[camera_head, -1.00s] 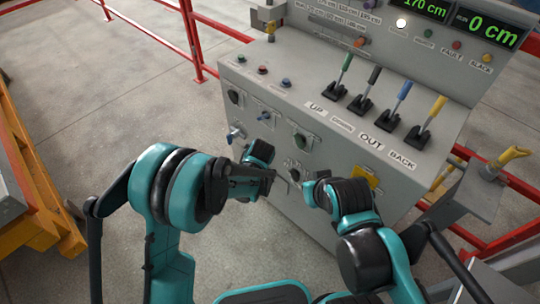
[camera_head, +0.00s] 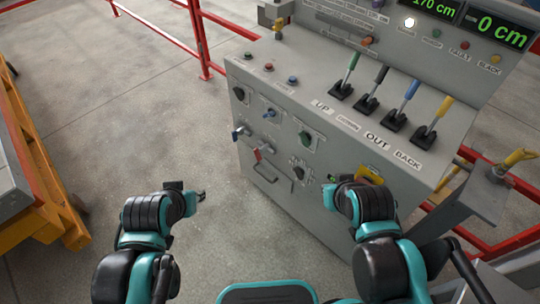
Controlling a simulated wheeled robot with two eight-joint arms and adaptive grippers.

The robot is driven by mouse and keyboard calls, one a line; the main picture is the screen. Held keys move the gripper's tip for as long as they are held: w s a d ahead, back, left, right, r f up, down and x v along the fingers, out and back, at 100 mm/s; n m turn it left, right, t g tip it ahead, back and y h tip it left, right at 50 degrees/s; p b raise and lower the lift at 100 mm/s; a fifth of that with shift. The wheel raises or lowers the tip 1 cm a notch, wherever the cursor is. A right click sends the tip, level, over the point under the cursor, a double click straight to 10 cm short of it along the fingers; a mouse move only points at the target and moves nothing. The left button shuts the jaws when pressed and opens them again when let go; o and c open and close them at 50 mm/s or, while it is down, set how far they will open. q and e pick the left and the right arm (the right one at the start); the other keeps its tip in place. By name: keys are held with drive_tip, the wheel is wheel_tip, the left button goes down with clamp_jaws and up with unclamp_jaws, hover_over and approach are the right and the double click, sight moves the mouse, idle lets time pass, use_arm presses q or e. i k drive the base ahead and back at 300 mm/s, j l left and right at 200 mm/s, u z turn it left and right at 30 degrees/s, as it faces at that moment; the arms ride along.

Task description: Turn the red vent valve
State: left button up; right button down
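A drawer-like handle (camera_head: 272,182) lies below the red valve. Several dark knobs dot the panel, and levers (camera_head: 391,106) stand on the top. Red railings (camera_head: 203,45) run behind. A yellow frame (camera_head: 45,185) stands at left. The floor between is open.

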sight(258, 153)
drive_tip(key=i+j+z, duration=0.1)
drive_tip(key=z, duration=0.4)
drive_tip(key=j+z, duration=0.1)
drive_tip(key=z, duration=0.35)
drive_tip(key=i+j+z, duration=0.1)
drive_tip(key=z, duration=0.4)
drive_tip(key=j+z, duration=0.15)
drive_tip(key=z, duration=0.35)
drive_tip(key=j+z, duration=0.15)
drive_tip(key=z, duration=0.3)
drive_tip(key=k+j+z, duration=0.15)
drive_tip(key=j+z, duration=0.15)
drive_tip(key=j, duration=0.35)
drive_tip(key=k+j+z, duration=0.2)
drive_tip(key=j+z, duration=0.15)
drive_tip(key=j, duration=0.25)
drive_tip(key=k+j+z, duration=0.3)
drive_tip(key=j, duration=0.25)
drive_tip(key=k+j+z, duration=0.35)
drive_tip(key=j, duration=0.15)
drive_tip(key=k+j+z, duration=0.3)
drive_tip(key=k+j, duration=1)
drive_tip(key=k, duration=0.15)
